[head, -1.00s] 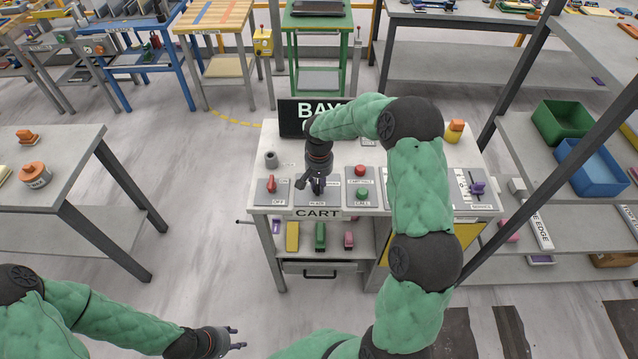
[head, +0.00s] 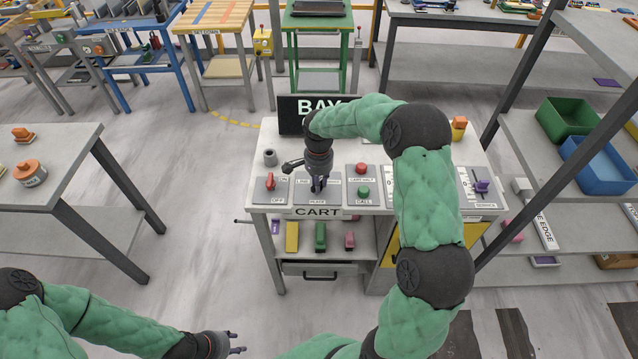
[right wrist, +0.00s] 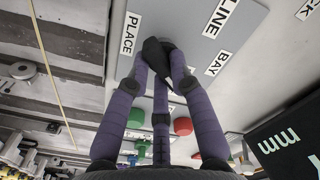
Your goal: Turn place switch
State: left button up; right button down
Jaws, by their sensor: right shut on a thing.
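The place switch is a dark knob (right wrist: 158,48) on a grey plate (right wrist: 190,18) marked LINE, PLACE and BAY in the right wrist view. My right gripper (head: 318,186) points down over this plate on the cart console.
On the console, a red-handled switch (head: 270,181) marked OFF sits left of the plate. A red button (head: 361,169) and green button (head: 363,192) sit close to its right. A purple lever (head: 481,186) is farther right. A dark BAY sign (head: 296,112) stands behind.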

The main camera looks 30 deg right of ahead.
jog(key=shift+m, duration=0.6)
jog(key=c, duration=1.1)
grip_release()
jog(key=shift+r, duration=0.1)
notch_tip(320, 180, up, 12)
